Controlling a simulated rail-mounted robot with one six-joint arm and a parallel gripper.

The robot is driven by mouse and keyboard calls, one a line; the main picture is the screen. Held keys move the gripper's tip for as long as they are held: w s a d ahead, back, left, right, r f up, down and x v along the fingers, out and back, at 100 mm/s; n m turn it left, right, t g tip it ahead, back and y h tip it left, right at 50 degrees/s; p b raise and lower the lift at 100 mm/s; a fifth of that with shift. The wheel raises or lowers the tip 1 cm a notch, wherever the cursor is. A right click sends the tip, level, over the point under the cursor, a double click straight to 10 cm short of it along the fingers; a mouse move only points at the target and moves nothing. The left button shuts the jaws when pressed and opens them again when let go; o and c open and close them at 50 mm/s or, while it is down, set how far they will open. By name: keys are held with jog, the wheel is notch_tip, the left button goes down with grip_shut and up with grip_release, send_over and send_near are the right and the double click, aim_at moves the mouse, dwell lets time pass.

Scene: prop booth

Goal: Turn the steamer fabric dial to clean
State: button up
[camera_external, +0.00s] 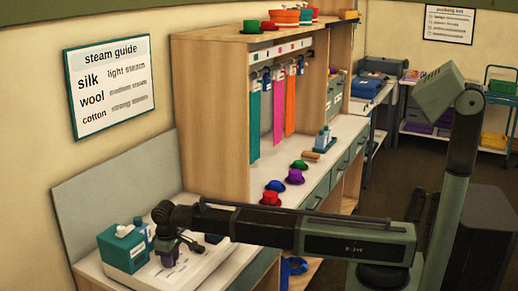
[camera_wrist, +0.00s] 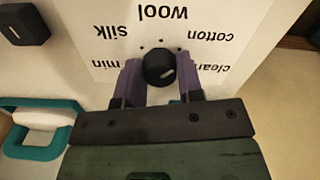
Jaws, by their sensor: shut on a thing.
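The steamer's white panel (camera_wrist: 110,55) fills the upper wrist view, with min, silk, wool, cotton and clean printed upside down around a round black dial (camera_wrist: 158,66). A short pale mark on the dial lies right of its middle, on the clean side; its exact heading is hard to tell. My gripper (camera_wrist: 158,78) has its purple fingers on both sides of the dial, shut on it. In the external view my gripper (camera_external: 181,247) is low over the white steamer panel (camera_external: 196,270); the dial is not clear there.
A teal box (camera_external: 124,250) stands on the panel's left, close to my wrist. A black block (camera_wrist: 24,24) and a teal-framed opening (camera_wrist: 40,150) lie left in the wrist view. Coloured hats, such as a red one (camera_external: 270,199), sit on the counter behind.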

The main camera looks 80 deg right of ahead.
jog(key=m, duration=0.5)
jog(key=shift+m, duration=0.3)
jog(key=m, duration=0.5)
jog(key=shift+m, duration=0.3)
jog(key=o, duration=0.9)
notch_tip(320, 180, up, 11)
jog(key=p, duration=1)
jog(key=shift+f+p, duration=0.15)
jog(key=shift+p, duration=0.25)
